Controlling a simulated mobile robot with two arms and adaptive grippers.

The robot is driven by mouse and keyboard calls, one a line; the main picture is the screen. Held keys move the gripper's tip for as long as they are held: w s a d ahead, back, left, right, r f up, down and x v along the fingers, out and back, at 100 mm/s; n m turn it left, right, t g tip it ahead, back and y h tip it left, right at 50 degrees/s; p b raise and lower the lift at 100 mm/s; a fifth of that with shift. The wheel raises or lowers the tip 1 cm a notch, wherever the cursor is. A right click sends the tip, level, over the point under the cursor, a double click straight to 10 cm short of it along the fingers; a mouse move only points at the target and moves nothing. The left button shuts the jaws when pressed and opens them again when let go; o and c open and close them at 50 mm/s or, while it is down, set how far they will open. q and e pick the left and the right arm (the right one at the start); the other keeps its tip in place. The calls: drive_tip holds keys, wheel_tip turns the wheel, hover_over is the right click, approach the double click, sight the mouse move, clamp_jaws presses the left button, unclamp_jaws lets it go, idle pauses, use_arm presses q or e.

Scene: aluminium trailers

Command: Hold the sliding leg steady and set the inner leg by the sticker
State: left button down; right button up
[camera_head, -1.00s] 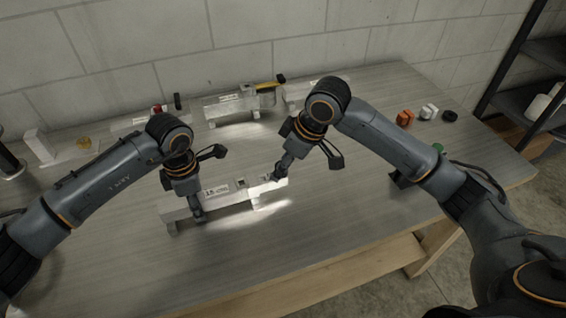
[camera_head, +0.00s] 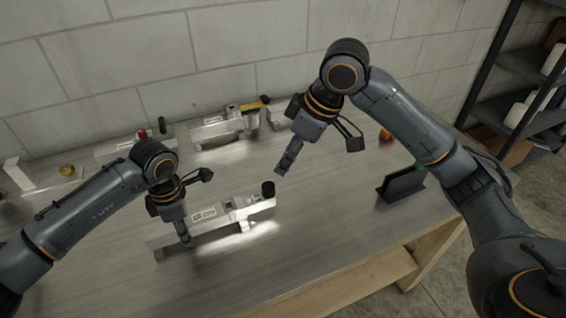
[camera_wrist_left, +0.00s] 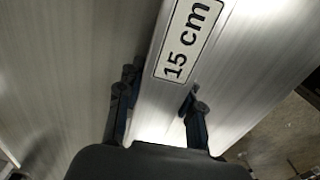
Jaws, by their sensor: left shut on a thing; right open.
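In the left wrist view the sticker (camera_wrist_left: 188,40) reads "15 cm". My left gripper (camera_head: 185,238) is shut on the left part of the leg. In the left wrist view its two fingers (camera_wrist_left: 158,103) flank the metal bar just below the sticker. I cannot tell the inner leg's exact setting.
Other aluminium trailer parts (camera_head: 218,130) stand along the back of the bench, one with a yellow-and-black handle (camera_head: 252,104). A dark stand (camera_head: 402,186) is on the right. The bench top (camera_head: 330,215) between is clear. A shelf rack (camera_head: 520,65) stands at far right.

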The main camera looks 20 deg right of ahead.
idle(0.3)
use_arm(q)
drive_tip(key=c, duration=0.8)
unclamp_jaws()
drive_tip(key=shift+r, duration=0.1)
